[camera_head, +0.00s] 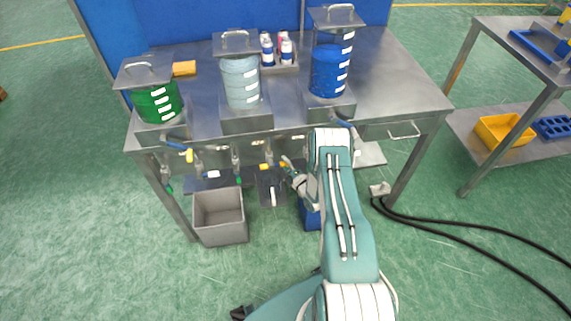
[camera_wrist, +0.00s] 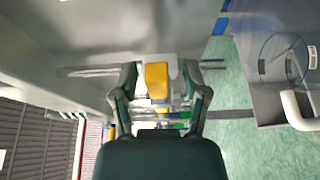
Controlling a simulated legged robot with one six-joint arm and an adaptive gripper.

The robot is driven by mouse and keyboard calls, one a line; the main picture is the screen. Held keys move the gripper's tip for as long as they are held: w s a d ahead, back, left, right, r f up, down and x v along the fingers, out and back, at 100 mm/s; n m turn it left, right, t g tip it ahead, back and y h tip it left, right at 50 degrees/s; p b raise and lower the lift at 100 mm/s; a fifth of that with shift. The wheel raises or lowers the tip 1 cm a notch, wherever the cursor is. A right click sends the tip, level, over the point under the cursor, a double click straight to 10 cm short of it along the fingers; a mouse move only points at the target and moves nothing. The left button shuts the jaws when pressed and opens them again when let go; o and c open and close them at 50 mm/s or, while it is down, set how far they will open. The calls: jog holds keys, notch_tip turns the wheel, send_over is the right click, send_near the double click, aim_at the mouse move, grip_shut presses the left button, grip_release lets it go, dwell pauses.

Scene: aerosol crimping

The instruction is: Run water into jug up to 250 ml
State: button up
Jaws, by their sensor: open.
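The clear jug (camera_wrist: 284,62) with a white handle (camera_wrist: 298,112) stands on a grey support at the right of the wrist view. Its handle also shows below the bench in the head view (camera_head: 273,197). I cannot make out a water level in it. My gripper (camera_wrist: 159,76) is open below the bench's front edge. A yellow tap lever (camera_wrist: 157,82) shows between its fingers; I cannot tell whether they touch it. The middle tank (camera_head: 242,82) holds pale, clear liquid and stands on the bench above the taps.
A green-filled tank (camera_head: 156,101) and a blue-filled tank (camera_head: 328,72) flank the middle one on the steel bench (camera_head: 390,75). Several taps hang under its front edge. A grey bin (camera_head: 220,217) stands on the floor at left. Black cables (camera_head: 455,222) lie at right.

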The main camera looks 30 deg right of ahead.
jog(key=shift+a, duration=0.15)
grip_shut()
jog(key=shift+f+m+t, duration=0.3)
jog(key=shift+f+m, duration=0.3)
jog(key=shift+m, duration=0.4)
jog(key=shift+a+f+m+t, duration=0.1)
jog(key=shift+f+m+t, duration=0.2)
jog(key=shift+m, duration=0.45)
jog(key=shift+a+f+m+t, duration=0.1)
jog(key=shift+f+m+t, duration=0.2)
jog(key=shift+m, duration=0.45)
grip_release()
jog(key=shift+w+d, duration=0.1)
